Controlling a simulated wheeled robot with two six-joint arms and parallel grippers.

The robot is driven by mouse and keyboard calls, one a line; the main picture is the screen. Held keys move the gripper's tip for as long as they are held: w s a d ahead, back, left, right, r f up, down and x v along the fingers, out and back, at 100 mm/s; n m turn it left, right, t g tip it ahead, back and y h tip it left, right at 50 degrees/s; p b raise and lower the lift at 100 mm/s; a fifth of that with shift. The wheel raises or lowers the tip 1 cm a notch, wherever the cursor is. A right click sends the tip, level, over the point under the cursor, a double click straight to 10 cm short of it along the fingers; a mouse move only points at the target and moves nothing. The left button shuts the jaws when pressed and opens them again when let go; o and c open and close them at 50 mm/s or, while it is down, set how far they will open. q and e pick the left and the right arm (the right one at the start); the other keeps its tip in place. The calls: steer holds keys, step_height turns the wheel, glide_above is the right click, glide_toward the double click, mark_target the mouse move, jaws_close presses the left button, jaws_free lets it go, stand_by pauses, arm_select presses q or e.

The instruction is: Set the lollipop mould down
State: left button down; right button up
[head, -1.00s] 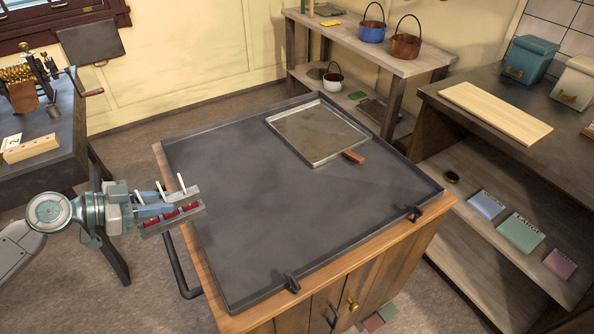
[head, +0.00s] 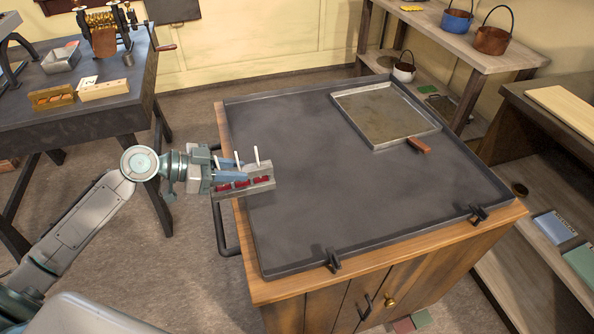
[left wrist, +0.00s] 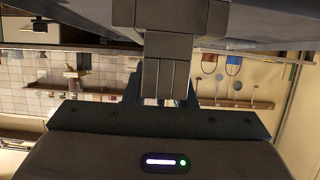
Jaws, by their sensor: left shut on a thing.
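The lollipop mould (head: 262,184) is a grey metal block with red pieces in its cavities and several white sticks standing up from it. My left gripper (head: 236,177) is shut on it and holds it at the left edge of the dark slab table (head: 350,215). I cannot tell whether the mould touches the slab or hangs above it. In the left wrist view the gripper fingers (left wrist: 165,80) show in the middle, and the mould is not clear there. My right gripper is not in view.
Dark clamps (head: 333,259) sit on the front rim. The slab's middle is clear. A side table (head: 85,120) at the left carries a roller machine (head: 100,35) and small moulds.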

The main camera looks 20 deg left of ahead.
arm_select(q)
steer(key=w+d+p, duration=0.1)
steer(key=w+d, duration=0.1)
steer(key=d, duration=0.1)
steer(key=w+d+p, duration=0.1)
steer(key=w+d, duration=0.1)
steer(key=d, duration=0.2)
steer(key=w+d+f+p, duration=0.1)
steer(key=w+d, duration=0.1)
steer(key=d, duration=0.2)
steer(key=shift+d, duration=0.15)
steer(key=shift+f+p, duration=0.35)
steer(key=shift+f, duration=1.5)
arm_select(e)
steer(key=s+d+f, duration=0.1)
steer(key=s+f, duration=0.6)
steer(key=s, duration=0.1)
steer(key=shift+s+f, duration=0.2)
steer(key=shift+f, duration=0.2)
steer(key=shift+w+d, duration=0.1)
arm_select(q)
steer(key=c, duration=1.6)
jaws_free()
steer(key=shift+f, duration=0.1)
steer(key=shift+c, duration=0.2)
steer(key=o, duration=0.4)
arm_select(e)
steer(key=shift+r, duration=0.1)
arm_select(q)
steer(key=shift+o, duration=0.2)
